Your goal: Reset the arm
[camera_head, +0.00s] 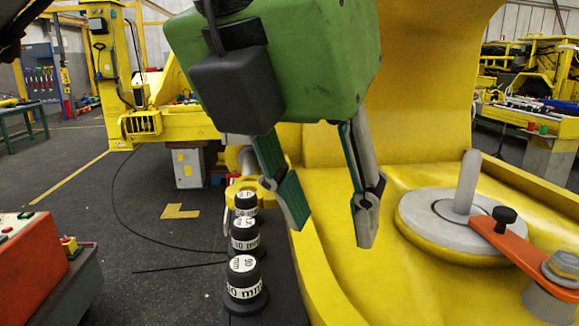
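My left gripper (332,236) hangs from the top of the head view with its green body tilted. Its two grey fingers with teal pads point down and stand apart, with nothing between them. The fingers are over the yellow boom structure (335,283), right of a row of black cylinders. No contact with the structure can be made out. My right gripper is not in view. The green body hides part of the background behind it.
Black cylinders with white size labels (244,287) stand in a row on a dark ledge. At right, a grey disc (420,222) carries an upright pin (467,182) beside an orange lever (522,252). A red box (28,268) stands at lower left. Floor between is mostly clear.

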